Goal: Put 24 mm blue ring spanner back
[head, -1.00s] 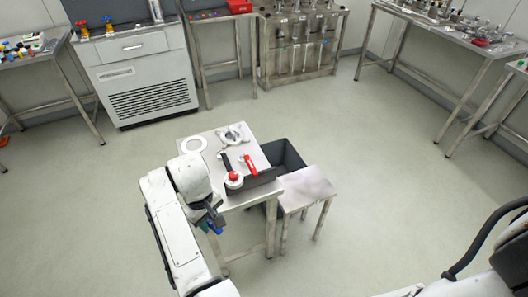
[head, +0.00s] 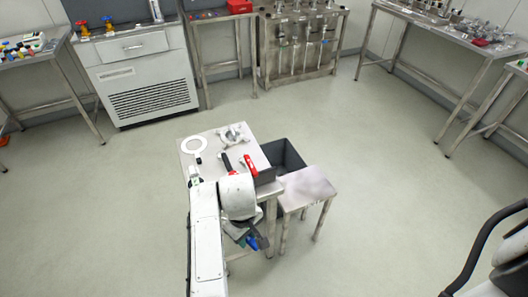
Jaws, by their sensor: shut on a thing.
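My gripper (head: 252,241) hangs low at the front of the small steel table, beside its near right leg. It is small in view and partly hidden by my own arm. A blue piece (head: 262,242) shows at the jaws, which are shut on it. I take it for the blue ring spanner, but its ring end and size mark cannot be made out. A steel rack (head: 300,62) with several long tools hanging in it stands against the back wall.
The small table (head: 215,160) holds a white ring (head: 194,145), a metal fitting (head: 233,134) and a red-handled tool (head: 250,166). A dark bin (head: 287,155) and a low stool (head: 306,187) stand on its right. Benches line the walls. The middle floor is clear.

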